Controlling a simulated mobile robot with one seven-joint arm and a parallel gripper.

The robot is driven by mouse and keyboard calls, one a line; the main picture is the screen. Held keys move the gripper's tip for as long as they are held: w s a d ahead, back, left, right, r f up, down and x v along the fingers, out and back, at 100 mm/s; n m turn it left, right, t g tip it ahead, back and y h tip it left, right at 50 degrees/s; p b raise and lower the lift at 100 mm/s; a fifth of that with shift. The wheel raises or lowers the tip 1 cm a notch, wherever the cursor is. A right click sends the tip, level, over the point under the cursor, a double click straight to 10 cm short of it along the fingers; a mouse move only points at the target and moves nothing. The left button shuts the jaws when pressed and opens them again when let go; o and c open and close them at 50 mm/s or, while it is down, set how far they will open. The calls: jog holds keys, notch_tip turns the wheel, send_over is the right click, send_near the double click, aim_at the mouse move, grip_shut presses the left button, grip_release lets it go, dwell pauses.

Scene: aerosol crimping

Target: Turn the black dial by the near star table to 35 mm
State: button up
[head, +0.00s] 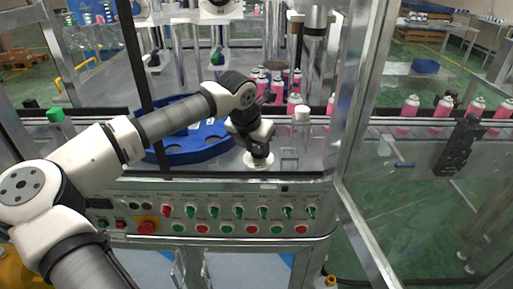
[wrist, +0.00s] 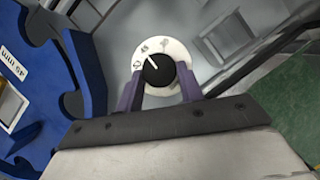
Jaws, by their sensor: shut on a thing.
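The black dial (wrist: 159,71) sits on a round white scale plate (wrist: 176,49) in the wrist view. Its white pointer line points up and to the left, towards the small marks on the plate, which are too small to read surely. My gripper (wrist: 160,88) has its two purple fingers on either side of the dial, shut on it. In the head view my gripper (head: 258,153) points down over the white plate (head: 258,165) and hides the dial. The blue star table (head: 185,150) lies just left of it; it also shows in the wrist view (wrist: 88,65).
A control panel (head: 215,208) with several red and green switches and a red emergency button runs along the front. A clear-capped can (head: 300,117) stands right of my gripper. Pink cans (head: 408,112) line the conveyor. A metal frame post (head: 355,80) rises at right.

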jog(key=m, duration=0.2)
jog(key=m+g+h+b, duration=0.1)
jog(key=m, duration=0.1)
jog(key=shift+w+a, duration=0.15)
jog(key=shift+w, duration=0.05)
jog(key=m+g, duration=0.1)
jog(key=m, duration=0.1)
jog(key=m+h, duration=0.1)
jog(key=m, duration=0.2)
jog(key=shift+w+a+g, duration=0.15)
jog(key=shift+w+g, duration=0.05)
jog(key=shift+g, duration=0.2)
jog(key=shift+m, duration=0.3)
jog(key=o, duration=1)
jog(key=b+v, duration=0.2)
jog(key=v, duration=1.1)
jog(key=shift+a+r, duration=0.2)
jog(key=shift+r, duration=0.15)
